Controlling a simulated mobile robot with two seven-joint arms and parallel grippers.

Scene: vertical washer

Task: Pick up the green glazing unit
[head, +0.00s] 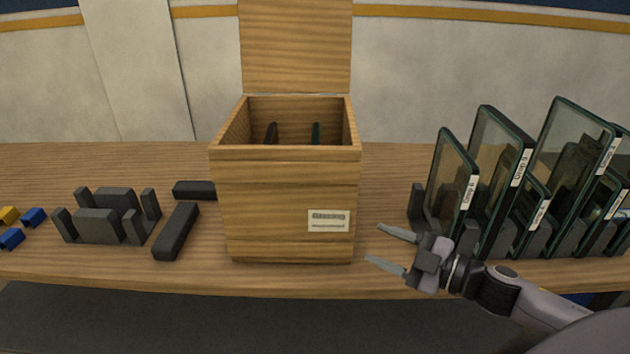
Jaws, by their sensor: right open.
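Several glass glazing units with dark green edges and white labels stand upright in dark holders at the right of the bench. The leftmost unit (452,185) is smaller, and a taller unit (498,160) stands beside it. I cannot tell which one is meant by green. Thin dark upright pieces, one greenish (316,133), show inside the open wooden box. My right gripper (375,245) is open and empty, in front of the bench between the box and the leftmost unit. It points left, apart from the glass. My left gripper is not in view.
The wooden box (285,205) stands mid-bench with its lid (296,45) raised. To its left are an empty dark holder (97,225), dark bars (177,230) and small blue and yellow blocks (33,217). The bench (385,170) is clear between box and glass.

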